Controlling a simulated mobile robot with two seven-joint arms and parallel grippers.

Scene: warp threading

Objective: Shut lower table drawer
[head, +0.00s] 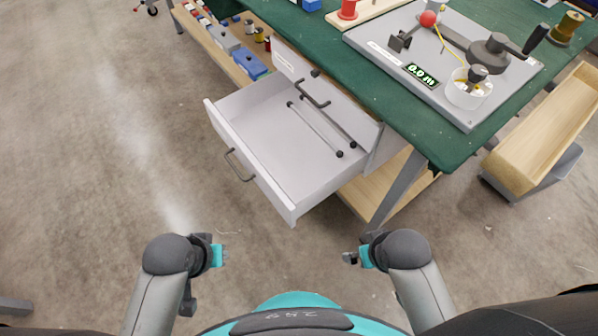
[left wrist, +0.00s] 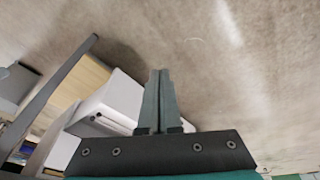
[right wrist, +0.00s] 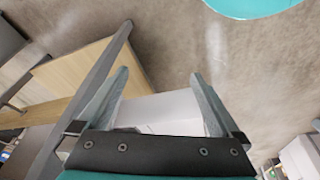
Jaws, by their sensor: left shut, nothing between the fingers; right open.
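The lower table drawer (head: 262,122) is a white box pulled far out from under the green table in the head view. Its front carries a dark bar handle (head: 238,165). Two grey rods with black ends (head: 322,128) lie inside it. The upper drawer (head: 325,92) above it looks closed or nearly so. My left gripper (head: 222,255) is shut and empty in front of the drawer, apart from it; its closed fingers also show in the left wrist view (left wrist: 157,100). My right gripper (head: 352,258) is open and empty, below the drawer in the picture; its spread fingers show in the right wrist view (right wrist: 160,95).
The green table (head: 420,120) bears a grey device with a display, a crank and a white cup. A wooden lower shelf (head: 215,45) holds blue and grey boxes. A wooden bench-like piece (head: 540,130) stands at right. The floor (head: 90,150) at left is clear.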

